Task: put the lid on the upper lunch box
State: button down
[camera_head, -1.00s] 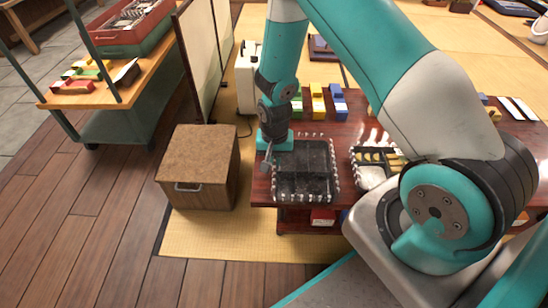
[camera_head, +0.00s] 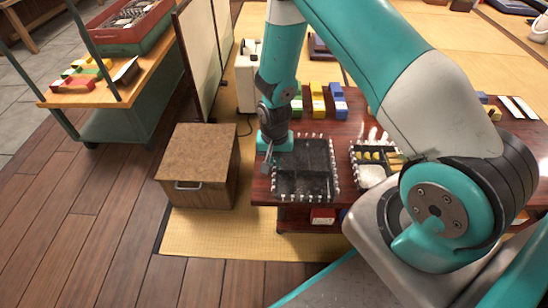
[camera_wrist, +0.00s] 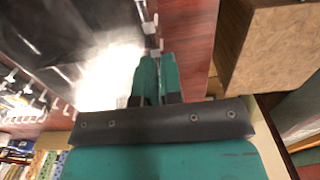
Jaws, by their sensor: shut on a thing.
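A black lunch box (camera_head: 320,188) with a rim of small white clips lies at the left end of the low red-brown table. A dark, glossy, see-through lid seems to cover it, and I cannot tell whether lid and box touch all round. My gripper (camera_head: 268,163) is at the left edge of this black piece, shut on what looks like the lid's edge. In the wrist view my gripper's two fingers (camera_wrist: 156,80) are close together beside the glossy dark lid (camera_wrist: 60,25), which carries a strong white glare. The fingertips' grip is partly hidden.
A second, open lunch box (camera_head: 372,176) with yellow food and a white portion stands to the right. Coloured blocks (camera_head: 318,100) stand behind. A brown-topped cabinet (camera_head: 200,155) is left of the table (camera_head: 262,190), with a folding screen (camera_head: 198,50) behind it.

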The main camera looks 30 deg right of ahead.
jog(key=shift+f, duration=0.1)
dwell(0.3)
jog(key=c, duration=0.6)
grip_release()
jog(key=shift+c, duration=0.2)
jog(key=shift+r+p, duration=3.65)
jog(key=shift+r, duration=0.45)
jog(key=shift+f, duration=0.1)
